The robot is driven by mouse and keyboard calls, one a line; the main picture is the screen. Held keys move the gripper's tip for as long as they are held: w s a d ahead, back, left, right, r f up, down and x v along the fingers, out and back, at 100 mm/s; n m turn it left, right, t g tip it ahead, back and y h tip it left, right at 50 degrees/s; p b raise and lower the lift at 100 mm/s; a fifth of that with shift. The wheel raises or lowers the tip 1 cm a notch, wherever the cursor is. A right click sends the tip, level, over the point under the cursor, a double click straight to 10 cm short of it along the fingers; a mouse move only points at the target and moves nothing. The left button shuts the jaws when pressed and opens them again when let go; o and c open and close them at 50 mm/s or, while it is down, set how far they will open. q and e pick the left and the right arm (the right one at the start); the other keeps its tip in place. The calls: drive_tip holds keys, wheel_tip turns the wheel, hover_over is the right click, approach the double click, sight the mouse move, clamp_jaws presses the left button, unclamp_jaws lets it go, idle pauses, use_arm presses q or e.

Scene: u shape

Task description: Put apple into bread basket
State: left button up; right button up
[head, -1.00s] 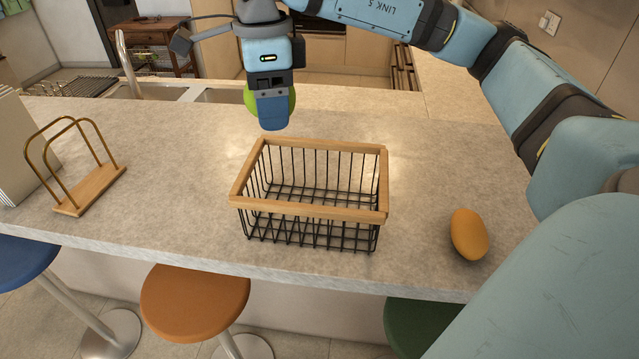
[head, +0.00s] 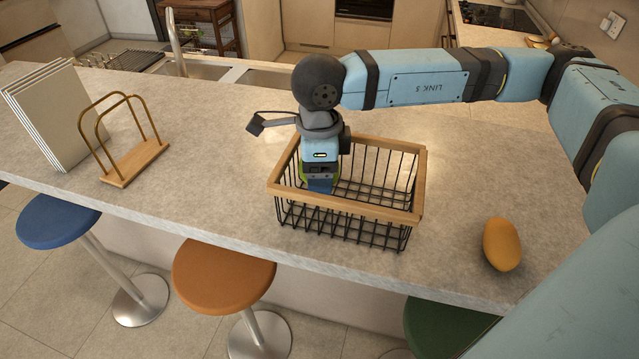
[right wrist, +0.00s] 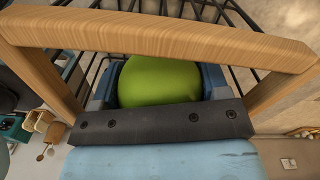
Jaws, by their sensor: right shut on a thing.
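The bread basket (head: 345,203) is a black wire basket with a wooden rim, standing on the counter. My right gripper (head: 320,186) reaches down inside it, near its left side. It is shut on the green apple (right wrist: 160,82), which shows between the two blue fingers in the right wrist view. In the head view only a thin green edge of the apple shows beside the fingers. The basket's wooden rim (right wrist: 165,35) crosses the right wrist view just beyond the apple. I cannot tell whether the apple touches the basket floor. My left gripper is not in view.
A yellow-orange mango-like fruit (head: 501,244) lies on the counter right of the basket. A wooden rack with brass loops (head: 134,163) and white upright books or boards (head: 50,115) stand at the left. Stools line the front edge. Counter between rack and basket is clear.

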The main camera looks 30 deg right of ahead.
wheel_tip(320, 180, down, 4)
drive_tip(key=shift+f+p, duration=0.1)
drive_tip(key=shift+p, duration=0.2)
drive_tip(key=shift+f, duration=0.15)
drive_tip(key=o, duration=1)
